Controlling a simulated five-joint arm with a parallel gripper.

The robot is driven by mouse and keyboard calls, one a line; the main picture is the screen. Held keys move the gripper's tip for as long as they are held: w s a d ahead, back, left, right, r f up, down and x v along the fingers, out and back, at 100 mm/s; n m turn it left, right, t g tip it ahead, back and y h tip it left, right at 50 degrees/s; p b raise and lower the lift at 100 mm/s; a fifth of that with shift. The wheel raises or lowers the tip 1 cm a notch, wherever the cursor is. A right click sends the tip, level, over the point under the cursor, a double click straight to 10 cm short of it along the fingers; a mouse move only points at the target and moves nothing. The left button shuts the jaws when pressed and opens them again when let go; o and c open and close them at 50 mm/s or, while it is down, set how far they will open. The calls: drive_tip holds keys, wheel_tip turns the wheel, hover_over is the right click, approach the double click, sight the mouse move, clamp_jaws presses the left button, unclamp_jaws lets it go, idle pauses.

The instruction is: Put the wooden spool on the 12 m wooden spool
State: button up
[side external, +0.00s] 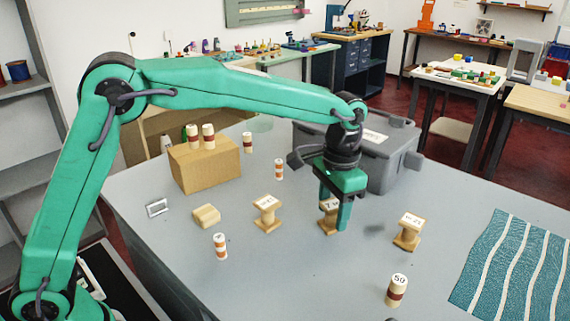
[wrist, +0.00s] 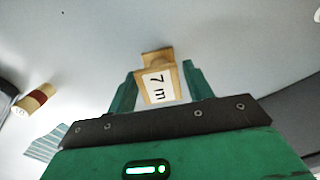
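A wooden spool (wrist: 160,84) labelled "7 m" is between the two fingers of my gripper (side external: 334,213) in the side view. In the wrist view my gripper (wrist: 160,90) has a finger close on each side of it; whether they press on it is unclear. In the side view this spool (side external: 327,222) is partly hidden by the near finger, and I cannot tell if it touches the counter. Two more wooden spools stand upright, one to the left (side external: 267,213) and one to the right (side external: 408,232). Their labels are too small to read surely.
Striped cylinders stand at the front, one labelled "50" (side external: 396,291) and another (side external: 220,246); others stand behind. A cardboard box (side external: 205,168), wooden block (side external: 206,215), grey bin (side external: 385,165) and teal striped cloth (side external: 515,268) surround the work. The front middle counter is clear.

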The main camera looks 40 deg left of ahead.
sight(334, 203)
drive_tip(key=shift+o, duration=0.5)
drive_tip(key=shift+r, duration=0.1)
wheel_tip(334, 203, up, 12)
drive_tip(key=shift+w, duration=0.2)
idle(0.3)
drive_tip(key=shift+r, duration=0.15)
idle(0.5)
